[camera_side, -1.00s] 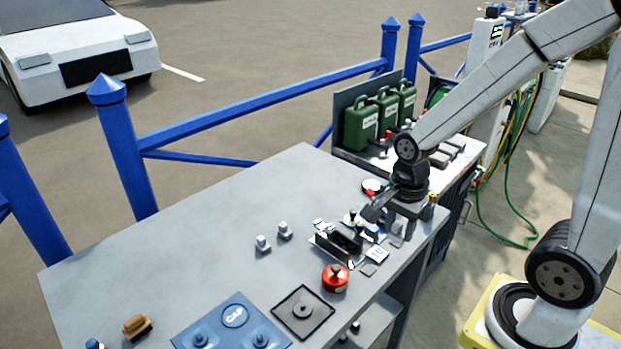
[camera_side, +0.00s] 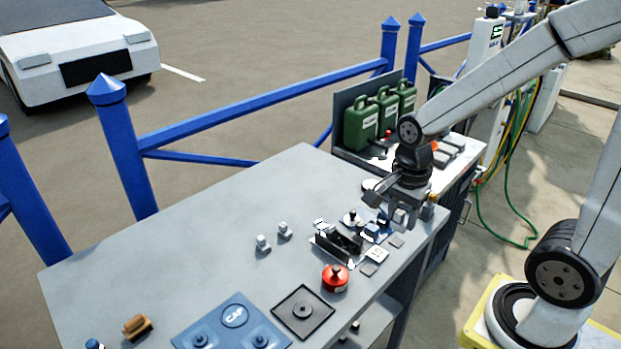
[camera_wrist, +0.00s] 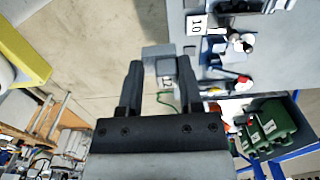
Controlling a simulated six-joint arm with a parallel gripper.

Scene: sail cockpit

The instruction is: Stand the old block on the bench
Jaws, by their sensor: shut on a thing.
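My gripper (camera_side: 384,203) is low over the right end of the grey bench (camera_side: 215,225) in the side view. It is shut on a small pale grey block (camera_side: 402,218), taken to be the old block, and holds it just above the bench top. In the wrist view my gripper (camera_wrist: 159,68) has one finger on each side of the grey block (camera_wrist: 158,53). The fingers hide part of the block, and its fine detail is too small to tell.
A dark open holder (camera_side: 338,244), a white tile marked 10 (camera_side: 377,254) and a red round pot (camera_side: 335,278) stand close by. A blue CAP tray (camera_side: 232,325) and a dark square plate (camera_side: 303,312) lie nearer. Green cans (camera_side: 361,125) stand behind. The bench's left middle is clear.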

